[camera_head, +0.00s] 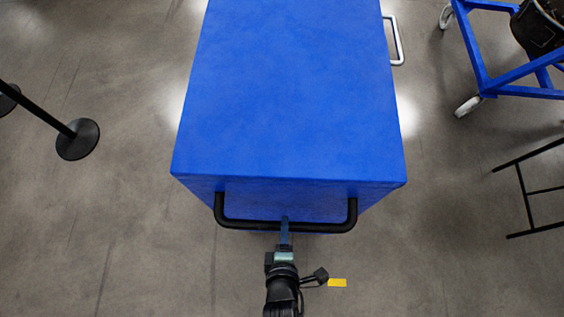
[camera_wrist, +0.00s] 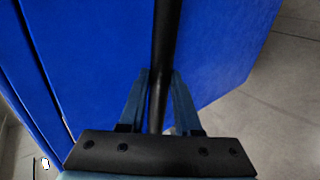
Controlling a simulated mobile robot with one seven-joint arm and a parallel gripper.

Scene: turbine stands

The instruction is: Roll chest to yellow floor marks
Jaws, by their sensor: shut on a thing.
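The blue chest (camera_head: 290,95) fills the upper middle of the head view, with a black bar handle (camera_head: 240,224) across its near side. My gripper (camera_head: 285,222) reaches the middle of that handle and is shut on it. In the wrist view the fingers of my gripper (camera_wrist: 160,95) close on both sides of the black handle (camera_wrist: 163,40), with the chest's blue side (camera_wrist: 90,60) behind. The chest's wheels are hidden, and no other yellow mark shows.
A black post with a round base (camera_head: 78,139) stands at the left. A blue wheeled frame (camera_head: 480,60) is at the upper right, and a thin black stand (camera_head: 527,192) is at the right edge. A pale handle (camera_head: 398,42) sticks out from the chest's right side. Bare concrete lies around the chest.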

